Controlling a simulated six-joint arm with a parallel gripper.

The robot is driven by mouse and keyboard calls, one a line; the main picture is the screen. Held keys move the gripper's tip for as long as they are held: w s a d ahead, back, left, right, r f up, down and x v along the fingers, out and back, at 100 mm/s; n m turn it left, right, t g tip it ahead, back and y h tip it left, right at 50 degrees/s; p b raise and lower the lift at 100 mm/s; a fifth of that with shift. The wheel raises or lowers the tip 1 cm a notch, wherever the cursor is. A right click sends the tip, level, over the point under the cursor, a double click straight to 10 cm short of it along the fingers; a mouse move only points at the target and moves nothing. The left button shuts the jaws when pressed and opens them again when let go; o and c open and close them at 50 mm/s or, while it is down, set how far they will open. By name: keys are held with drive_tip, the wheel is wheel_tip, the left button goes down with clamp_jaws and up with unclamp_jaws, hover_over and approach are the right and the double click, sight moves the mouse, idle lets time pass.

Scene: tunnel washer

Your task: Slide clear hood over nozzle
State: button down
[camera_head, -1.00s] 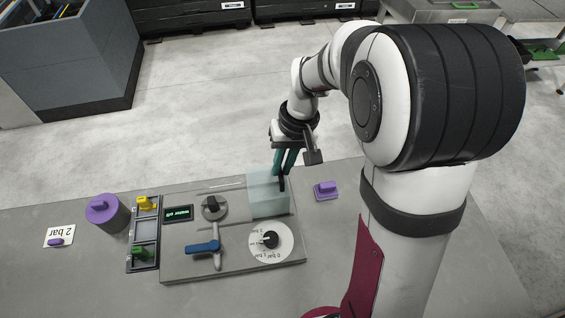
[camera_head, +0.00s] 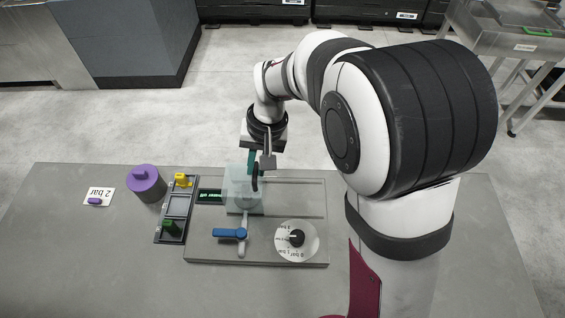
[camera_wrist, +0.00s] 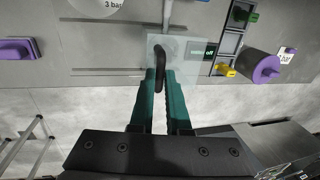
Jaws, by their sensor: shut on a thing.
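The clear hood (camera_head: 240,178) is a pale see-through box on the panel (camera_head: 312,205). In the head view it stands at the left end of the slide lines, beside the "water off" display (camera_head: 210,196). The round grey nozzle shows only faintly through it, so the hood appears to be over it. My gripper (camera_head: 253,172) is shut on the hood's black handle (camera_wrist: 160,66). In the wrist view the green fingers of my gripper (camera_wrist: 162,80) reach to the handle, and the hood (camera_wrist: 183,50) shows around it.
A blue-handled valve (camera_head: 230,233) and a pressure dial (camera_head: 297,240) lie in front of the hood. A dark tray (camera_head: 177,220) with yellow and green pieces and a purple-topped cylinder (camera_head: 147,183) stand left.

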drive_tip(key=shift+w+a, duration=0.1)
drive_tip(key=shift+a, duration=0.2)
drive_tip(key=c, duration=0.9)
unclamp_jaws()
drive_tip(key=shift+d, duration=0.1)
drive_tip(key=d+r, duration=0.1)
drive_tip(key=r, duration=0.4)
drive_tip(key=d+r, duration=0.1)
drive_tip(key=r, duration=0.4)
drive_tip(key=d+r, duration=0.1)
drive_tip(key=r, duration=0.4)
drive_tip(key=shift+r, duration=0.3)
drive_tip(key=shift+d, duration=0.1)
